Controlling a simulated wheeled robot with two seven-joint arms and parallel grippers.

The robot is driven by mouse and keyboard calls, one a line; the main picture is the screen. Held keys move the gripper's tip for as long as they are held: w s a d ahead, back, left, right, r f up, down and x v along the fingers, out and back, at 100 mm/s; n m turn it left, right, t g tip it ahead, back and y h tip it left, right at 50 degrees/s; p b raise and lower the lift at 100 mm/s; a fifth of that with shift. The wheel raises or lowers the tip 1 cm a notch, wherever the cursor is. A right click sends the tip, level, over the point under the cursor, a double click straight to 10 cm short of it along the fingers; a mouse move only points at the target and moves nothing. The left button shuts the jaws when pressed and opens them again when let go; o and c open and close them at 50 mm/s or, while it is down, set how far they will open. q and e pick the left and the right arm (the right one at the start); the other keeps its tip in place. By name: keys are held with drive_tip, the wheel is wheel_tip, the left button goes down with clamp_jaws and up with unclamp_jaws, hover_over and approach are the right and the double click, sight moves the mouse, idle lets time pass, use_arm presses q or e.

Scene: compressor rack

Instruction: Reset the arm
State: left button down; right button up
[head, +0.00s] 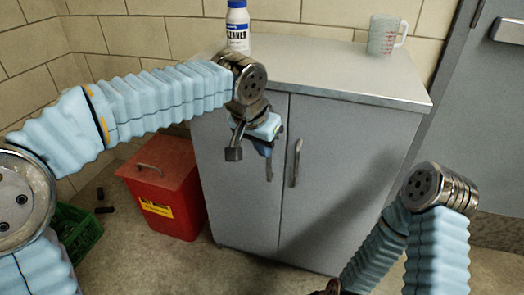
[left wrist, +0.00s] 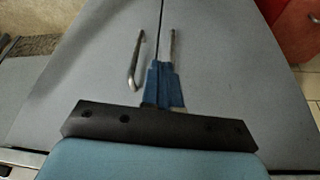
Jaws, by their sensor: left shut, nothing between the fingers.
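My left arm comes in from the left in the head view, bent down at its metal wrist joint. My left gripper (head: 268,160) hangs in front of the grey cabinet's doors, beside the door handle (head: 297,163). Its blue fingers also show in the left wrist view (left wrist: 163,85), shut together with nothing between them. My right arm (head: 437,240) is folded at the lower right of the head view. Its fingers cannot be made out.
The grey cabinet (head: 350,175) carries a white cleaner bottle (head: 237,28) and a clear measuring cup (head: 384,36). A red box (head: 165,190) stands on the floor to its left, near a green crate (head: 78,232). A grey door (head: 485,110) is at right.

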use_arm(q)
drive_tip(key=d+v, duration=0.1)
drive_tip(key=v, duration=0.5)
wheel_tip(320, 180, down, 28)
drive_tip(key=w+n+g+h, duration=0.1)
drive_tip(key=n+g+h, duration=0.1)
drive_tip(key=g, duration=0.1)
drive_tip(key=s+a+f+n, duration=0.2)
drive_tip(key=s+a+f, duration=0.2)
drive_tip(key=s+f, duration=0.5)
drive_tip(key=s+a+f+n, duration=0.3)
drive_tip(key=s+a+f, duration=0.2)
drive_tip(key=s+f, duration=0.4)
wheel_tip(320, 180, down, 6)
drive_tip(key=shift+s+r+n, duration=0.2)
drive_tip(key=shift+s+n, duration=0.1)
drive_tip(key=shift+s, duration=0.1)
use_arm(e)
drive_tip(key=shift+r, duration=0.2)
use_arm(q)
drive_tip(key=shift+a, duration=0.1)
drive_tip(key=shift+w, duration=0.1)
use_arm(e)
drive_tip(key=shift+o, duration=0.8)
